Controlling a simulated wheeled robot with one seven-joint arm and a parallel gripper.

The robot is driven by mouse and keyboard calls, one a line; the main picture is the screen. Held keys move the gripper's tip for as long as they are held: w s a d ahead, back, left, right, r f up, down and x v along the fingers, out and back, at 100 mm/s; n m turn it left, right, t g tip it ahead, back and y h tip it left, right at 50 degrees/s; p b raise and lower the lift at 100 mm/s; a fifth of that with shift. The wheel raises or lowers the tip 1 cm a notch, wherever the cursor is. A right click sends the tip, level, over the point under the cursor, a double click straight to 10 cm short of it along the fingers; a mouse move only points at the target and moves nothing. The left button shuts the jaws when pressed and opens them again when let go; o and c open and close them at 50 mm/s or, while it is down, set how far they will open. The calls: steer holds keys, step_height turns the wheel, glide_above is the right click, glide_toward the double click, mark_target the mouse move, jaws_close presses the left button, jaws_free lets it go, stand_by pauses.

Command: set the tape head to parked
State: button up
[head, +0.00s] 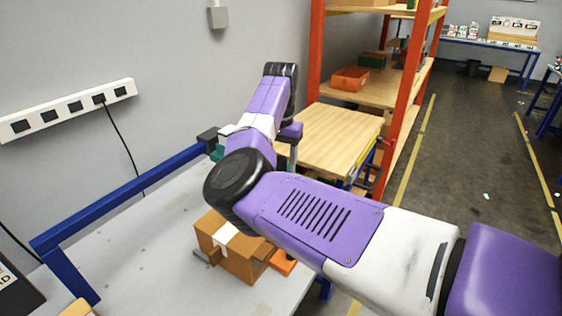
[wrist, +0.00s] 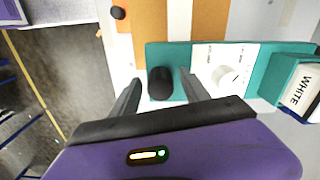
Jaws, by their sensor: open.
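A teal unit (wrist: 262,52) with a white face plate lies across the wrist view. A short black cylindrical knob (wrist: 160,84) stands at its left end. A round white dial (wrist: 227,77) sits on the plate, whose small markings are unreadable. I cannot tell which part is the tape head or how it is set. My gripper (wrist: 161,77) is open, its fingers on either side of the black knob; contact is unclear. In the head view only a bit of teal (head: 217,153) shows beside my arm, which hides most of the unit.
A brown box (head: 230,262) with a white strip stands on the grey table (head: 130,265). A blue rail (head: 125,195) runs along the wall side. A label reading WHITE (wrist: 306,91) shows at the right. An orange-posted shelf (head: 400,110) stands behind; open floor lies right.

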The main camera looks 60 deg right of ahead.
jaws_close()
stand_by(1.3)
